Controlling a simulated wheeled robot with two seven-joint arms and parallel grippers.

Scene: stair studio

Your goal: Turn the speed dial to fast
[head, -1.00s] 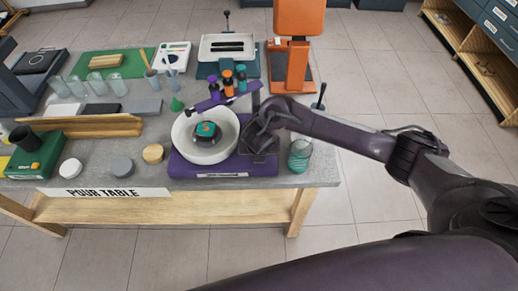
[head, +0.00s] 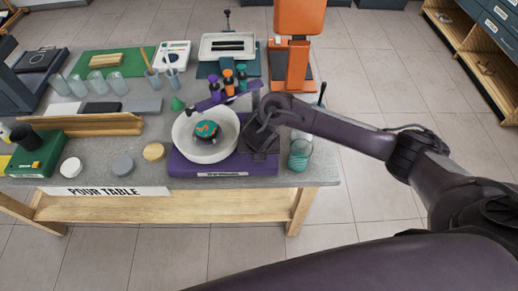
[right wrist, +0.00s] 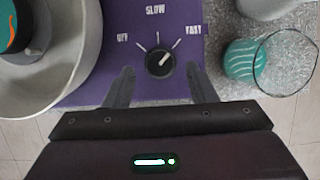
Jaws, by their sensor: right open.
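The speed dial (right wrist: 160,63) is a small black knob on the purple base of a spinner, seen in the right wrist view. Its white pointer mark points to the upper right, toward the FAST tick. OFF, SLOW and FAST are printed around it. My right gripper (right wrist: 159,70) is open, its two fingers on either side of the dial and apart from it. In the head view my right gripper (head: 257,140) hides the dial. The purple spinner base (head: 190,168) carries a white bowl (head: 183,138) with a teal and orange piece (head: 206,129) inside. My left gripper is not in view.
A glass with teal contents (head: 299,158) stands close right of the base, near the table edge. A purple rack with small bottles (head: 226,92) is behind the bowl. An orange press (head: 298,60) stands further back. Several round lids lie left of the base.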

